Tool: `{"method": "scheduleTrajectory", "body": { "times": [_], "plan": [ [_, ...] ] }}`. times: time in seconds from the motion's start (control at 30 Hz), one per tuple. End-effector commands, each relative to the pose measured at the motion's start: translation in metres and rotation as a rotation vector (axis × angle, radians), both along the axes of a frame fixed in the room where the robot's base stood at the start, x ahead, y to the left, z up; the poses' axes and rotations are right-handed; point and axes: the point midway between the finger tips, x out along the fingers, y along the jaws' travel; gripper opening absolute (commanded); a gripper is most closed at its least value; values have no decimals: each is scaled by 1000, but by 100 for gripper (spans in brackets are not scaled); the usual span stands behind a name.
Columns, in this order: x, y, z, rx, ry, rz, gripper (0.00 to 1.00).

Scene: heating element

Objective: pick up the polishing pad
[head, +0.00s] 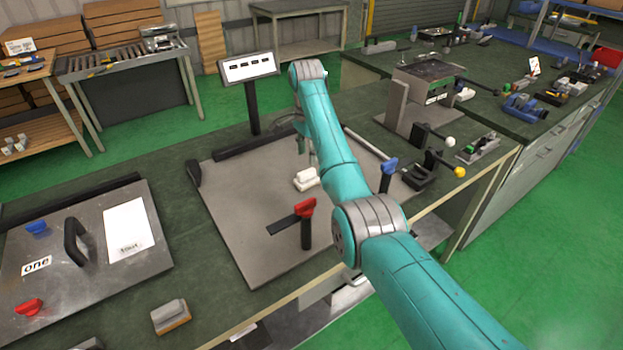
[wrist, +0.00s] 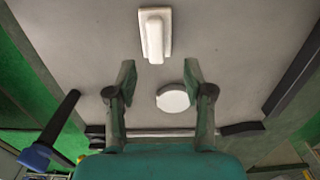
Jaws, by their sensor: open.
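A white block with a raised grip (head: 306,179), which looks like the polishing pad, lies on the grey plate (head: 240,215). It also shows at the top middle of the wrist view (wrist: 154,36), just beyond my fingertips and apart from them. My gripper (wrist: 160,75) is open and empty, with its fingers spread above the plate. A white round disc (wrist: 172,98) lies on the plate near the right finger. In the head view my arm hides most of the gripper. A grey block with a brown base (head: 171,316) lies on the bench's front edge.
A red-handled clamp (head: 306,215) and a blue-handled clamp (head: 387,175) stand at the plate's near edges. Dark bars (head: 255,143) line its far side. A metal panel with a black handle (head: 75,245) lies left. A display (head: 248,68) stands behind.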

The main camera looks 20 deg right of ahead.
Motion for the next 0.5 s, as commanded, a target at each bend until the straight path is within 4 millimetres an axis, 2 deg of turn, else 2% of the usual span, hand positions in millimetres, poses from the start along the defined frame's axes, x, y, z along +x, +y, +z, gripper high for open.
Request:
{"method": "scheduleTrajectory", "body": {
  "times": [0.07, 0.27, 0.5],
  "plan": [
    [0, 0, -10, 0, 1, 0, 52],
    [-2, 1, -22, 0, -1, -1, 52],
    [-8, 2, -53, 0, 1, -1, 52]
  ]
}}
